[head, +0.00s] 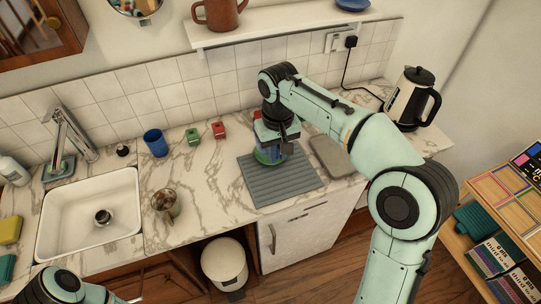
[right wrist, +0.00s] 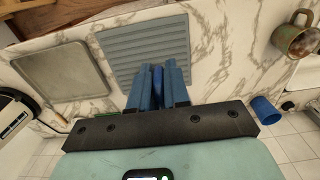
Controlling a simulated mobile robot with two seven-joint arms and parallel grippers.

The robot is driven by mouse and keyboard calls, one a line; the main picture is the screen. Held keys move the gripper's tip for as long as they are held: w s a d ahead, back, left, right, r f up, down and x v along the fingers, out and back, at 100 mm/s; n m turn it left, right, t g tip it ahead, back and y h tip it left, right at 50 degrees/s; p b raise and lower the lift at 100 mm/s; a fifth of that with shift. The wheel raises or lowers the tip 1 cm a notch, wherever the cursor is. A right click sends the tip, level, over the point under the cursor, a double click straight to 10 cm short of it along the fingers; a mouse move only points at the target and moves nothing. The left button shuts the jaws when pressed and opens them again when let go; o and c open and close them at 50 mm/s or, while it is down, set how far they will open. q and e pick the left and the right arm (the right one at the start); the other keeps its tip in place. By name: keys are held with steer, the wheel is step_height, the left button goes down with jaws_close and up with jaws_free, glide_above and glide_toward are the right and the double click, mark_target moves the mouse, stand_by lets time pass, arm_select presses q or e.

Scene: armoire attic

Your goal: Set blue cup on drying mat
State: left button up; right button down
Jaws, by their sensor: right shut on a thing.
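A blue cup (head: 155,143) stands upright on the counter between the sink and the small boxes; it also shows in the right wrist view (right wrist: 264,110). My right gripper (head: 271,155) points down at the mat's back part. In the right wrist view its fingers (right wrist: 158,80) are close together around a narrow dark-blue thing (right wrist: 157,78), whose full shape is hidden. Green shows just beneath the gripper. My left gripper is out of view.
A mottled mug (head: 166,204) stands beside the white sink (head: 92,215). Small green (head: 192,137) and red (head: 218,130) boxes sit near the wall. A grey board (head: 332,157) lies right of the mat; a kettle (head: 413,100) stands farther right.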

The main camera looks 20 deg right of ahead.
steer(key=shift+w+r, duration=0.15)
steer(key=shift+r, duration=0.05)
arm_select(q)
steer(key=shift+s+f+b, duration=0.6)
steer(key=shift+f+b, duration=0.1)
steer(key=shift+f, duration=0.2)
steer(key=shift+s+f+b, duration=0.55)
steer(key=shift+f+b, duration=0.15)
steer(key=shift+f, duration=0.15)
arm_select(e)
steer(key=shift+f, duration=9.75)
steer(key=shift+f, duration=0.15)
steer(key=c, duration=1.3)
jaws_free()
steer(key=shift+c, duration=0.2)
steer(key=shift+o, duration=1.2)
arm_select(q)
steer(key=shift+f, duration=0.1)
